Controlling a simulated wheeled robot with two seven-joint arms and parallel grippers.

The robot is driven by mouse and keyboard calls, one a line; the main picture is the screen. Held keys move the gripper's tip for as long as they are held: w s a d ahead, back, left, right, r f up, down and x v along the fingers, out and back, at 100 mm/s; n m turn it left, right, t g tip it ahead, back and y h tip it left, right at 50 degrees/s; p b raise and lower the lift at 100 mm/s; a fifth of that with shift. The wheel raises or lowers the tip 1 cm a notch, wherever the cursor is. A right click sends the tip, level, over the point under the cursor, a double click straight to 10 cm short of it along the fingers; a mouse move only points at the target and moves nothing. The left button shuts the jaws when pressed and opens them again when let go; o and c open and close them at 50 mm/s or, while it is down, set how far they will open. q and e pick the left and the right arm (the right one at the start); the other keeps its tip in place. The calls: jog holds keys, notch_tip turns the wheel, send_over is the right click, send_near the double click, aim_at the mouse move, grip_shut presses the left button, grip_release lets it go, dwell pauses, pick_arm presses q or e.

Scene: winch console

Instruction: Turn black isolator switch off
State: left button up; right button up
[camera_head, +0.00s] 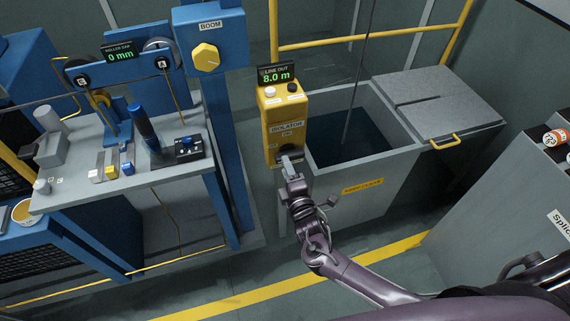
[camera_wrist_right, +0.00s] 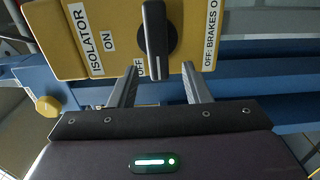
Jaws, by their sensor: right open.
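The black isolator switch (camera_wrist_right: 156,42) sits on a yellow box (camera_head: 270,108) labelled ISOLATOR. In the right wrist view its bar handle runs up and down, with its lower end beside the OFF label (camera_wrist_right: 140,68). The ON label (camera_wrist_right: 96,62) lies to its left. My right gripper (camera_wrist_right: 161,72) is open, its fingers apart below the handle, one to each side; contact cannot be told. In the head view my right gripper (camera_head: 290,160) is at the box's lower front and mostly hides the switch. My left gripper is out of view.
A grey open-topped tank (camera_head: 385,165) with a hanging cable stands right of the box. A blue post with the BOOM knob (camera_head: 206,57) and a grey bench (camera_head: 80,188) stand to the left. A grey Splice cabinet (camera_head: 505,185) is at the right.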

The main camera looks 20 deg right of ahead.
jog(key=s, duration=0.5)
jog(key=shift+s+d, duration=0.1)
jog(key=shift+s, duration=0.1)
jog(key=s+d+f+m+g, duration=0.3)
jog(key=s+f, duration=0.2)
jog(key=f, duration=0.4)
jog(key=s+d+f+m+g+h, duration=0.1)
jog(key=s+d+f+m+g, duration=0.3)
jog(key=f, duration=0.6)
jog(key=s+d+f+m+g, duration=0.1)
jog(key=s+f+m+g, duration=0.1)
jog(key=s+f, duration=0.6)
jog(key=s+f+m+g, duration=0.3)
jog(key=s+f, duration=0.3)
jog(key=s, duration=0.6)
jog(key=s+f+m+g, duration=0.4)
jog(key=s+f+g, duration=0.1)
jog(key=s, duration=0.7)
jog(key=shift+s+a+f, duration=0.15)
jog(key=shift+a+f, duration=0.1)
jog(key=shift+f, duration=0.45)
